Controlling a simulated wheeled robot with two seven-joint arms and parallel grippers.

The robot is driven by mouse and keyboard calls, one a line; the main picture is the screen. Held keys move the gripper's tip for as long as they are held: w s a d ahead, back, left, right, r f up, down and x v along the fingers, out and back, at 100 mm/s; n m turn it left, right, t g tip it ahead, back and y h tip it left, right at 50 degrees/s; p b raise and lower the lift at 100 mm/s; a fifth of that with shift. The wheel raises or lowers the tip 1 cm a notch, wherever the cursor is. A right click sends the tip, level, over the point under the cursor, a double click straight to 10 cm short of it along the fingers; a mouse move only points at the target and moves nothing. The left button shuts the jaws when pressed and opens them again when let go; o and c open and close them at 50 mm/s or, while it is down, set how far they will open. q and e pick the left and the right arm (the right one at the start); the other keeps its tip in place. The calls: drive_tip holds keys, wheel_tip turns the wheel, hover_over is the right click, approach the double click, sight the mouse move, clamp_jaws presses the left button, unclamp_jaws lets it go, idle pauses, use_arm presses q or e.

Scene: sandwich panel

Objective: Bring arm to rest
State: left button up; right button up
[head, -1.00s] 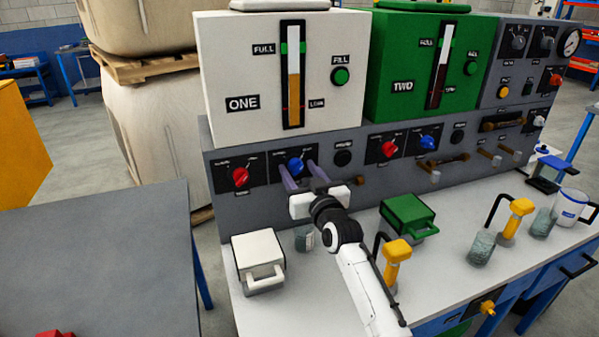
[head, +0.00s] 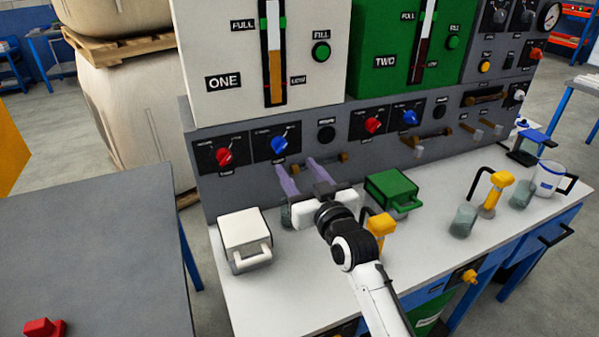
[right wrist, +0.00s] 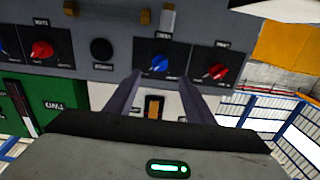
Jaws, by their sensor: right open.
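My right gripper (head: 298,176) is open and empty in the head view. Its two purple fingers point at the grey panel (head: 240,186), below and a little right of the blue knob (head: 279,144) under the white unit ONE. The fingers look apart from the knob. In the right wrist view the open fingers (right wrist: 158,88) frame a gap with nothing held, and the blue knob (right wrist: 158,64) shows between and beyond their tips. A red knob (head: 224,156) sits left of the blue one. My left gripper is not in view.
On the white bench stand a white lidded box (head: 243,235), a green box (head: 391,188), a yellow-handled tool (head: 381,224), glass cups (head: 463,220) and a white mug (head: 548,180). A glass behind my gripper is partly hidden. A grey table (head: 90,260) stands at left.

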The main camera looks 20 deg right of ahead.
drive_tip(key=shift+s, duration=0.25)
drive_tip(key=s+f+g, duration=0.2)
drive_tip(key=s+f, duration=0.3)
drive_tip(key=s, duration=0.1)
drive_tip(key=s+f+n+g, duration=0.1)
drive_tip(key=s+f+g, duration=0.2)
drive_tip(key=s+f, duration=0.2)
drive_tip(key=s+a+f+g, duration=0.1)
drive_tip(key=s+f+g, duration=0.2)
drive_tip(key=s+f, duration=0.2)
drive_tip(key=shift+s+f+n, duration=0.15)
drive_tip(key=shift+s+f, duration=0.05)
drive_tip(key=shift+s, duration=0.55)
drive_tip(key=shift+s+f+n, duration=0.15)
drive_tip(key=shift+s+f, duration=0.05)
drive_tip(key=shift+s, duration=0.55)
drive_tip(key=s+d+f+g, duration=0.1)
drive_tip(key=s+f+g, duration=0.15)
drive_tip(key=s, duration=0.75)
drive_tip(key=s+f+g, duration=0.1)
drive_tip(key=s+g, duration=0.3)
drive_tip(key=s, duration=0.6)
drive_tip(key=w+a+f+t+y, duration=0.1)
drive_tip(key=w+a+f+t, duration=0.1)
drive_tip(key=f, duration=0.4)
drive_tip(key=w+a+f+t, duration=0.2)
drive_tip(key=a+f+t, duration=0.1)
drive_tip(key=f, duration=0.3)
drive_tip(key=shift+w+f+y, duration=0.3)
drive_tip(key=shift+f+y, duration=0.1)
